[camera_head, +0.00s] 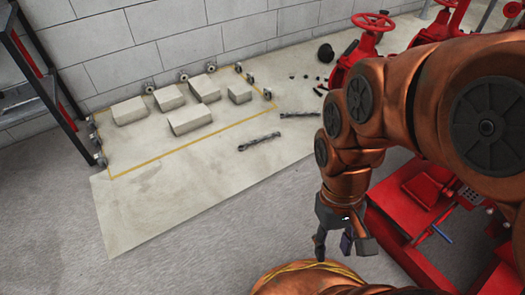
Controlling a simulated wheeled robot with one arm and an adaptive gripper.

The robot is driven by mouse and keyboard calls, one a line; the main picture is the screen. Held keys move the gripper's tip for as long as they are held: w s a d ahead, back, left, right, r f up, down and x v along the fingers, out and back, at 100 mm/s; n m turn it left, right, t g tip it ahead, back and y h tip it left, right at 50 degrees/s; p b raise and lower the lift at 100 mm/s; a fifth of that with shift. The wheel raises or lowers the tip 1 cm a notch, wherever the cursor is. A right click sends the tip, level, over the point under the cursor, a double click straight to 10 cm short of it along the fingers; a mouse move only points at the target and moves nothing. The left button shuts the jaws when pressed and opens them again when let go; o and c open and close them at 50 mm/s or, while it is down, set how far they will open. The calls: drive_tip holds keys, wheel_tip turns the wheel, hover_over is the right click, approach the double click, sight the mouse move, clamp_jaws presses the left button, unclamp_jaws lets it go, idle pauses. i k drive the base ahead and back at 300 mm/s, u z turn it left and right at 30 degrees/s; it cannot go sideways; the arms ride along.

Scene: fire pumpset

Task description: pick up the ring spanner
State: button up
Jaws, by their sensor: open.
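Two slim grey metal tools lie flat and apart on the pale floor slab in the head view. The nearer, longer one (259,141) is slanted and looks like a spanner. The farther one (300,114) lies to its upper right. They are too small to tell which one is the ring spanner. My gripper (333,248) hangs at the end of my copper-coloured arm, below and to the right of both tools in the picture. Its fingers are apart, with nothing seen between them, and touch neither tool.
Several pale blocks (191,119) stand inside a yellow line (190,142). Small round metal parts (183,77) line its edge. A dark shelf frame (45,85) is at left. Red pump equipment with a handwheel (372,22) stands at right. The slab's near part (150,205) is clear.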

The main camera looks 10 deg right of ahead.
sight(278, 133)
drive_tip(key=u, duration=0.95)
drive_tip(key=i, duration=1.4)
drive_tip(key=z, duration=0.6)
drive_tip(key=i, duration=0.7)
drive_tip(key=z, duration=0.65)
